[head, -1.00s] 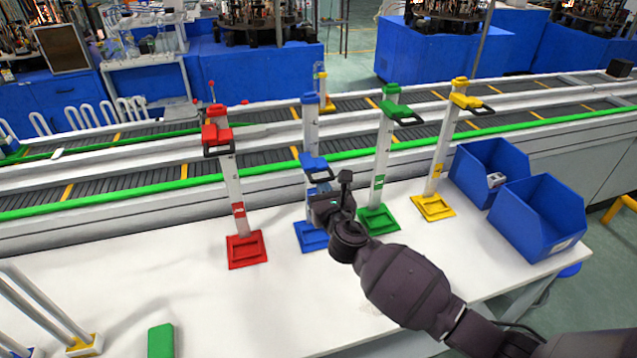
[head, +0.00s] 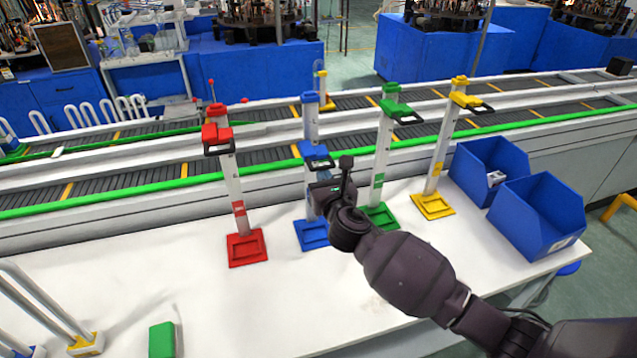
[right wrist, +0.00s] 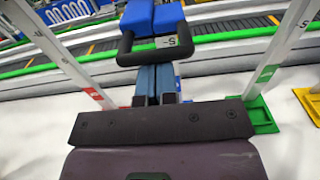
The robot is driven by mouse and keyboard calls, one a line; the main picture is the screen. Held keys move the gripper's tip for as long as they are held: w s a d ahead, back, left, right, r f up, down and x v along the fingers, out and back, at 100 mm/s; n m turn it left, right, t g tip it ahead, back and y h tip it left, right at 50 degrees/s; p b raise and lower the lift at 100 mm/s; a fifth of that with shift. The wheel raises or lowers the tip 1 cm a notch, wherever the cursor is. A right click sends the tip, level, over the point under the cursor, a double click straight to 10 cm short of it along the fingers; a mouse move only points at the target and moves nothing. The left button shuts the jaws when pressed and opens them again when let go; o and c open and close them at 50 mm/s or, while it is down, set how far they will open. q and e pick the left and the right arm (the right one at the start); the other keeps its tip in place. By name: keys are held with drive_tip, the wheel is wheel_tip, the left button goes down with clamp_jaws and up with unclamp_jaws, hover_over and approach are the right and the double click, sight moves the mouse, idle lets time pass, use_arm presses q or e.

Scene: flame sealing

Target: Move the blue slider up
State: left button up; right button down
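The blue slider (head: 314,150) sits on an upright white post with a blue base (head: 313,235), high up and below the post's blue top cap. Its black loop handle (head: 321,164) faces me. In the right wrist view the slider (right wrist: 153,18) and its handle (right wrist: 155,52) are just ahead. My right gripper (head: 322,186) is below the handle in the head view. In the right wrist view its two fingers (right wrist: 155,84) lie side by side, shut, with their tips under the handle bar. Contact with the bar is hard to tell. My left gripper is not in view.
A red slider (head: 216,136) stands on its post to the left. Green (head: 396,107) and yellow (head: 466,100) sliders stand to the right. Blue bins (head: 540,215) are at the table's right end. A green block (head: 162,340) lies front left. A conveyor runs behind.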

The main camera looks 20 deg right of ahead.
drive_tip(key=shift+r, duration=4.05)
drive_tip(key=shift+f, duration=0.1)
drive_tip(key=shift+f+b, duration=0.3)
drive_tip(key=shift+f, duration=0.5)
drive_tip(key=s, duration=1)
drive_tip(key=shift+d+p, duration=0.15)
drive_tip(key=shift+p, duration=0.15)
